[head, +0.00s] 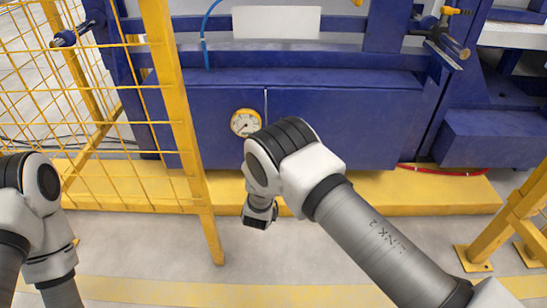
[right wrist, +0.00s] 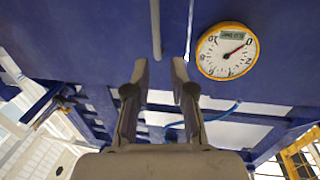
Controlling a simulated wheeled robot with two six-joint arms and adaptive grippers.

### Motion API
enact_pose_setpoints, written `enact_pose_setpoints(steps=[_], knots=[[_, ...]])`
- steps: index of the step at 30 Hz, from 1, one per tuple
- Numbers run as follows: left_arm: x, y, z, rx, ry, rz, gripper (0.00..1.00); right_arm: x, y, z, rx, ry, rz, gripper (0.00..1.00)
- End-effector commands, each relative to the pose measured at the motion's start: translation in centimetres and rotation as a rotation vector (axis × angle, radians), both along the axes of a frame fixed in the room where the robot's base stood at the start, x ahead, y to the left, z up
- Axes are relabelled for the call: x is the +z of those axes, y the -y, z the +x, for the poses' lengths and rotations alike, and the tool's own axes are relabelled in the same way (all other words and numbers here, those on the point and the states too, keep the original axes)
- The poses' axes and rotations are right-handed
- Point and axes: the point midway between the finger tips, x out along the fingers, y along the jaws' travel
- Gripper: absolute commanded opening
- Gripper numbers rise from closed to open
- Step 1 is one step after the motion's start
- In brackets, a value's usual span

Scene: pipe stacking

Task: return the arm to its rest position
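My right arm (head: 380,240) reaches in from the lower right to the middle of the head view, bent at a white and black joint. My right gripper (right wrist: 160,72) shows in the right wrist view with its two fingers apart and nothing between them, facing the blue cabinet. In the head view its fingers are hidden or too small to make out. My left arm (head: 35,220) is at the left edge of the head view and runs down out of the picture. My left gripper is not in view.
A blue machine cabinet (head: 360,120) with a round yellow-rimmed gauge (head: 245,122) stands ahead; the gauge also shows in the right wrist view (right wrist: 227,50). A yellow mesh fence (head: 190,130) stands left. A yellow frame (head: 510,225) stands right. Grey floor (head: 150,260) is open in front.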

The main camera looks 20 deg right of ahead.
Motion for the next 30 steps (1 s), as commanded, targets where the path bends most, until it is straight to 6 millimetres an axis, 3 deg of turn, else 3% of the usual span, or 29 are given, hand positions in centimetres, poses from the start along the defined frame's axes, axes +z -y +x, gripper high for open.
enact_pose_setpoints(steps=[14, 17, 18, 20, 23, 24, 27, 30], knots=[[0.6, 0.0, 0.0, 0.000, 0.000, 0.000, 0.40, 0.7, 0.1, 0.0, -0.002, 0.000, 0.001, 0.24], [2.7, 0.0, -0.1, -0.001, -0.001, 0.000, 0.40, 2.5, 2.8, -0.1, -0.045, -0.009, 0.005, 0.24], [3.6, 0.0, -0.1, -0.001, -0.002, 0.000, 0.40, 2.6, 4.6, -0.9, -0.068, -0.041, -0.002, 0.24], [5.3, 0.0, -0.1, -0.002, -0.002, 0.000, 0.40, 2.0, 7.7, -3.2, -0.080, -0.137, -0.022, 0.24], [7.5, 0.0, -0.1, -0.004, -0.003, 0.000, 0.40, -1.4, 11.4, -9.3, -0.033, -0.399, -0.011, 0.24], [8.1, 0.1, -0.1, -0.004, -0.004, 0.000, 0.40, -2.9, 12.1, -12.3, -0.005, -0.509, 0.011, 0.24], [9.3, 0.1, -0.2, -0.006, -0.005, 0.000, 0.40, -5.8, 12.6, -20.3, 0.070, -0.777, 0.086, 0.24], [9.8, 0.1, -0.2, -0.007, -0.006, 0.000, 0.40, -7.4, 11.8, -27.6, 0.137, -0.997, 0.169, 0.24]])
